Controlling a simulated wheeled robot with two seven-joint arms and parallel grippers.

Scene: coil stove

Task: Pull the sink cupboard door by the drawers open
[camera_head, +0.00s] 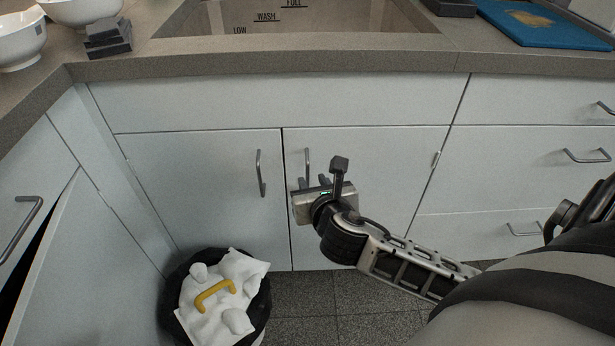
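The sink cupboard door by the drawers (385,165) is the pale right-hand door under the sink. It looks shut. Its upright metal handle (307,160) is near its left edge. My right gripper (313,181) is in front of this door at the lower end of the handle. Its two dark fingers are apart and point toward the door. The handle's lower end lies between them in the picture, but I cannot tell whether they touch it. The gripper body hides part of the door below. My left gripper is not in view.
The left sink door (200,190) is shut. A bin with a black liner and white rubbish (222,295) stands on the floor before it. Drawers (540,180) are at the right. A cupboard door at the far left (60,270) stands slightly ajar.

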